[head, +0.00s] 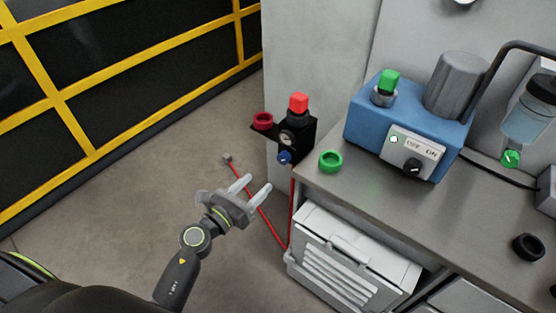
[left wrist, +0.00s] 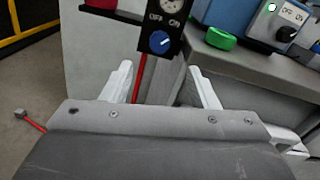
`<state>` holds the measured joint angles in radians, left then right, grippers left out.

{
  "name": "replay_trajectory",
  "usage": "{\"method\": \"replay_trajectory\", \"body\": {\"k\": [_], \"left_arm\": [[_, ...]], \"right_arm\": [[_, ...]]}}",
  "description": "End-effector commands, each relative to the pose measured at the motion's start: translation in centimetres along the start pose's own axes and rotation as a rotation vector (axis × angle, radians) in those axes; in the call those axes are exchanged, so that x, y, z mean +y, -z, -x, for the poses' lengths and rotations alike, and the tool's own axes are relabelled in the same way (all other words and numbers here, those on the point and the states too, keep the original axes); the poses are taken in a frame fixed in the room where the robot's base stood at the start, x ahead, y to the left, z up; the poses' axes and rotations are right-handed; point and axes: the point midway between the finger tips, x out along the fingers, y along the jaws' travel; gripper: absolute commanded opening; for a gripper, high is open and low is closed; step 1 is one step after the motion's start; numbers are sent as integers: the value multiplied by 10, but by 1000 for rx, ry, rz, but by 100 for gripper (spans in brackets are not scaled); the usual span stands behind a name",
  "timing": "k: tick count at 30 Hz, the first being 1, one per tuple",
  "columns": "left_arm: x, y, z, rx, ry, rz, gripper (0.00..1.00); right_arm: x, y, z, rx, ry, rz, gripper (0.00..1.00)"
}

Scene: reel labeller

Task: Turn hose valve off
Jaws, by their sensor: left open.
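The hose valve is a blue knob (head: 285,157) low on a black block (head: 299,136) at the wall's edge. A red hose (head: 291,205) hangs below it. In the left wrist view the blue knob (left wrist: 159,42) sits under OFF and ON labels. It has a small white mark, but I cannot tell surely which label it points at. My left gripper (head: 257,183) is open and empty, its pale fingers pointing towards the block. In the left wrist view the fingertips (left wrist: 159,70) stand on either side of the hose below the knob, apart from it. My right gripper is out of view.
The block carries a gauge (head: 287,139) and a red cap (head: 298,103), with a red ring (head: 262,121) beside it. A green ring (head: 330,161) lies at the corner of the grey bench (head: 340,188). A blue machine (head: 366,114) stands behind it. The floor left is mostly clear.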

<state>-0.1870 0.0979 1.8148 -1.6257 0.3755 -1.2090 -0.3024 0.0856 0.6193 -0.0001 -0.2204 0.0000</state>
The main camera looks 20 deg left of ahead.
Motion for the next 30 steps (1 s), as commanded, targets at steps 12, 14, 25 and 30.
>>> {"method": "replay_trajectory", "body": {"k": [12,14,25,30], "left_arm": [[0,0,-82,0,0,1,54],[0,0,-90,0,0,1,54],[0,1,-104,1,-1,2,54],[0,1,-104,1,-1,2,49]], "right_arm": [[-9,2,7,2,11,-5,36],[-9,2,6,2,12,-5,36],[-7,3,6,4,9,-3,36],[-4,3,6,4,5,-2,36]]}}
